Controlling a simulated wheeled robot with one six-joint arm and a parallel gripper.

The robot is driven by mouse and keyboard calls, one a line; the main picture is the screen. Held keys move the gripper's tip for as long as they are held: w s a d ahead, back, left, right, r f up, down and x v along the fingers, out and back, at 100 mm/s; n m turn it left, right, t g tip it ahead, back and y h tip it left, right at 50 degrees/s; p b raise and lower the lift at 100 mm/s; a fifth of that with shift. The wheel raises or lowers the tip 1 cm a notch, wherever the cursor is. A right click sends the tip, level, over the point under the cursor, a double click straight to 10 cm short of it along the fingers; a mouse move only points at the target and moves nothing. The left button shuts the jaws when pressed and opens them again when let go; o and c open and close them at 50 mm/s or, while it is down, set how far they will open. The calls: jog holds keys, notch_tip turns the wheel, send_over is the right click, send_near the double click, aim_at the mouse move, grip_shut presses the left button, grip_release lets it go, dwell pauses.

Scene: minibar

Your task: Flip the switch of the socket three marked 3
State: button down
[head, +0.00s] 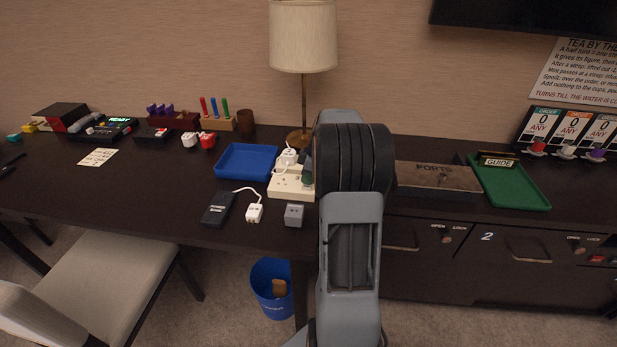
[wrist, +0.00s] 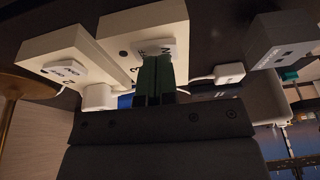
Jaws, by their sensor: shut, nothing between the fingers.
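The cream socket block (head: 291,183) stands on the dark desk, partly hidden behind my arm in the head view. In the wrist view two cream blocks show, one on the left (wrist: 62,50) with a white plug and one on the right (wrist: 140,24). A dark mark that may be a 3 shows on the right block, beside a small white labelled piece (wrist: 155,47); its position is unclear. My gripper (wrist: 155,60) has its dark green fingers shut and empty, their tips at the edge of that piece. Contact cannot be told. In the head view the gripper (head: 307,169) is beside the block.
A blue tray (head: 232,175) lies left of the block. A black power bank (head: 217,209), a white plug (head: 254,213) and a grey adapter (head: 293,215) lie in front. A lamp (head: 304,100) stands behind.

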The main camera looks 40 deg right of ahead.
jog(key=r+p, duration=0.1)
jog(key=r, duration=0.1)
jog(key=r+p, duration=0.2)
jog(key=shift+w+d+r, duration=0.1)
jog(key=shift+w+r, duration=0.05)
jog(key=shift+w, duration=0.05)
jog(key=w+d+p+v, duration=0.1)
jog(key=v, duration=0.8)
jog(key=shift+d+r, duration=0.25)
